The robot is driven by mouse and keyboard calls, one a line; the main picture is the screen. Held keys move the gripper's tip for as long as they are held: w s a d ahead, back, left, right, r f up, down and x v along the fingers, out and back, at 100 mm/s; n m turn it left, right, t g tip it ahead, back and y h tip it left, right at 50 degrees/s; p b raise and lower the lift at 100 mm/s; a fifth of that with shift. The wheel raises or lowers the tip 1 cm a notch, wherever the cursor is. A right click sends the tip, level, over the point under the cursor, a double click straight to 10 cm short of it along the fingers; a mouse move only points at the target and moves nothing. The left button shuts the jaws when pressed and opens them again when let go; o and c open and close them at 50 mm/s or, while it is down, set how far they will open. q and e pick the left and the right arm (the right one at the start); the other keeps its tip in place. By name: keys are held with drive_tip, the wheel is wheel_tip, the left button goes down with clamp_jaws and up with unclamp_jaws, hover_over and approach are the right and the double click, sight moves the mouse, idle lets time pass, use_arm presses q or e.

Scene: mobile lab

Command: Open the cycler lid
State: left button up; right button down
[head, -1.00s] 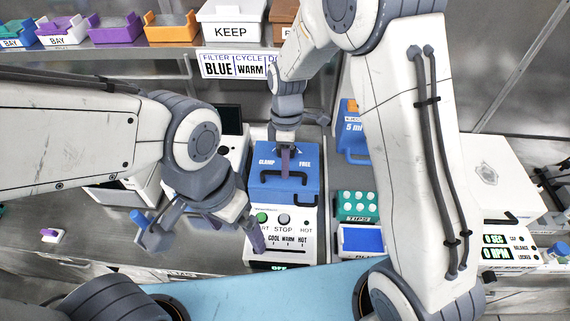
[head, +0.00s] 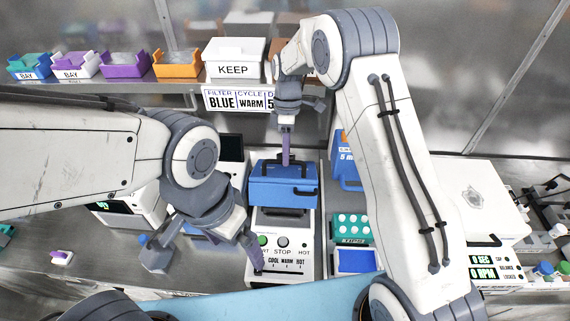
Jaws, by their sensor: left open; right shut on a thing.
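The cycler (head: 283,258) is a white box with START, STOP and HOT labels on its front panel. Its blue lid (head: 270,190) is raised at the front, with a dark gap showing between the lid and the body. A black handle shows on the lid. My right gripper (head: 286,158) reaches down to the lid's top and is shut on the lid; the exact contact is partly hidden. My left gripper (head: 204,256) is open and empty, with one finger in front of the cycler's left front side.
A green tip rack (head: 352,228) and a blue tray (head: 356,261) stand close to the right of the cycler. A blue 5 ml container (head: 347,171) is behind them. A shelf above holds a white KEEP box (head: 233,72) and several coloured trays. A sign (head: 238,98) hangs from it.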

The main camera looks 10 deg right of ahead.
drive_tip(key=shift+w+d, duration=0.2)
drive_tip(key=shift+w, duration=0.5)
drive_tip(key=shift+w+d, duration=0.15)
drive_tip(key=shift+w, duration=0.5)
drive_tip(key=shift+f, duration=0.1)
drive_tip(key=c, duration=0.9)
unclamp_jaws()
drive_tip(key=shift+o, duration=0.3)
drive_tip(key=shift+w+f, duration=0.1)
drive_tip(key=shift+w, duration=0.05)
drive_tip(key=shift+r, duration=0.2)
drive_tip(key=shift+p, duration=0.3)
